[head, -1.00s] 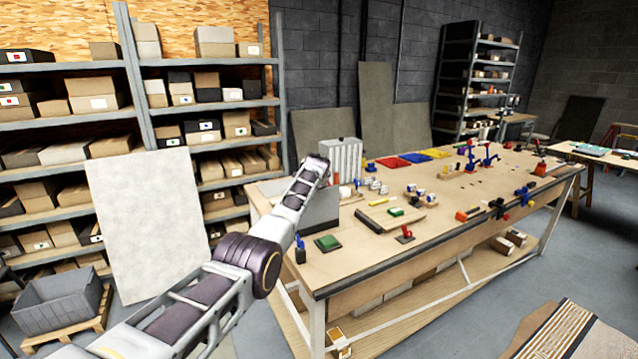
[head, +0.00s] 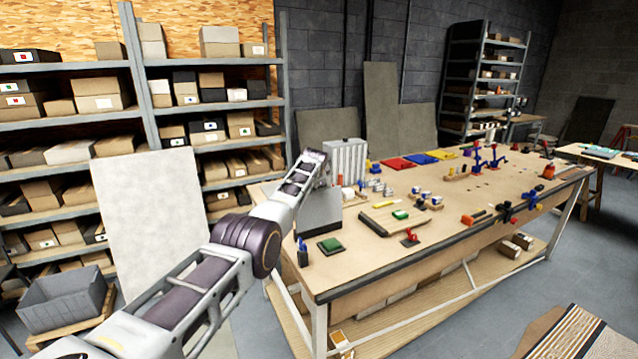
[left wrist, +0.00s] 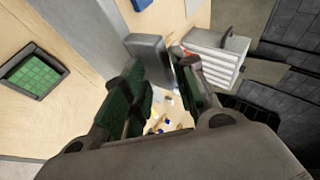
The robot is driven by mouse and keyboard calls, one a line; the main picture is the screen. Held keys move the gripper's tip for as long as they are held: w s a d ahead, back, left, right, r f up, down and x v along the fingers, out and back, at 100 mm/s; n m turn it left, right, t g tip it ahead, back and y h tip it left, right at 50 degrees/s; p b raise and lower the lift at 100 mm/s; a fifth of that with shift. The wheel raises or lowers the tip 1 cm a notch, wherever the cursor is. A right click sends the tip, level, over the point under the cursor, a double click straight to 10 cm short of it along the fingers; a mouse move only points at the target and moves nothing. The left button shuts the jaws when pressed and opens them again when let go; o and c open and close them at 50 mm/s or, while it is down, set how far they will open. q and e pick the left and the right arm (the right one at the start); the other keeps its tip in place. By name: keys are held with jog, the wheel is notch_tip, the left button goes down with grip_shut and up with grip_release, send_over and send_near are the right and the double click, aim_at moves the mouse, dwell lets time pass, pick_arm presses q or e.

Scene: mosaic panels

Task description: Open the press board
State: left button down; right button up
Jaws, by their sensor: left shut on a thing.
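The press board appears to be the grey upright plate (head: 320,213) at the near left end of the workbench. My left gripper (head: 316,160) is at its upper edge, and my forearm covers part of its left side. The exact contact is hidden between the fingers. My right gripper is not in view.
A white ribbed block (head: 347,158) stands close behind the gripper. A green square in a dark frame (head: 330,245) lies in front of the plate. Small parts and a wooden board (head: 392,218) lie to the right on the workbench (head: 400,262). A leaning pale sheet (head: 150,240) stands left.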

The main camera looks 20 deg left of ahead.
pick_arm(q)
jog(key=shift+a+f, duration=0.35)
jog(key=shift+f, duration=0.1)
dwell(0.5)
jog(key=c, duration=1.5)
grip_release()
jog(key=shift+o, duration=0.3)
jog(key=shift+w+a, duration=0.1)
jog(key=shift+r, duration=0.2)
jog(key=shift+r, duration=0.3)
jog(key=shift+s+d+r, duration=0.25)
jog(key=shift+s+r, duration=0.05)
jog(key=shift+s, duration=0.1)
